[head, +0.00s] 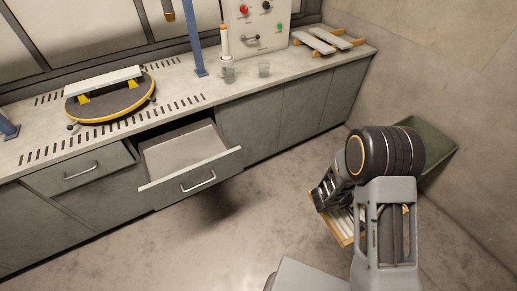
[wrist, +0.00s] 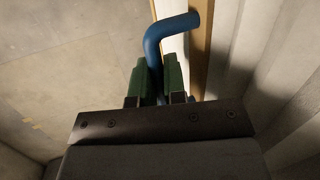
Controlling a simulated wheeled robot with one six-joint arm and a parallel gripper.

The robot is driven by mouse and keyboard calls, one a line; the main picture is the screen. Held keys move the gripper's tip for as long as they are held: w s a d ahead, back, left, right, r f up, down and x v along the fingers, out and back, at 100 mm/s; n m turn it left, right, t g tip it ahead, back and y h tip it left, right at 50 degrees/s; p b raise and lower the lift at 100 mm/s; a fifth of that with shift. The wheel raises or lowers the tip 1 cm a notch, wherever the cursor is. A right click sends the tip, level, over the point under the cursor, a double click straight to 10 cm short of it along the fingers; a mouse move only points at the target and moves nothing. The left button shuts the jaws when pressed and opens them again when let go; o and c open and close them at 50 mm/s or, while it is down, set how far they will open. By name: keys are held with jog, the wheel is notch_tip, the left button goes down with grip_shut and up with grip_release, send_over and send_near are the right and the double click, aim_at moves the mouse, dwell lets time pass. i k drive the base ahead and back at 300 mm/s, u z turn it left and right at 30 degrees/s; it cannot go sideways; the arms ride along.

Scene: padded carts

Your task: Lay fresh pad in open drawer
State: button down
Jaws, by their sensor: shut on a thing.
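The open drawer (head: 187,148) is pulled out of the grey cabinet, and its visible grey inside looks empty. My gripper (wrist: 158,72) has its green fingers closed around a blue bent bar (wrist: 172,28) in the wrist view. The bar's upper end reaches over a pale strip with a wooden edge (wrist: 199,45); I cannot tell if they are joined. In the head view a wood-edged pale slatted thing (head: 346,228) shows low beside my arm, which partly hides it. I cannot tell which thing is the fresh pad.
Two pale boards lie on wooden bars (head: 340,45) at the counter's right end. A yellow-rimmed turntable (head: 112,104) carries another pale board (head: 103,80). A green bin (head: 432,140) is behind my arm. Floor before the drawer is clear.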

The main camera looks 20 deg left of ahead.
aim_at(186, 157)
jog(key=u, duration=1.9)
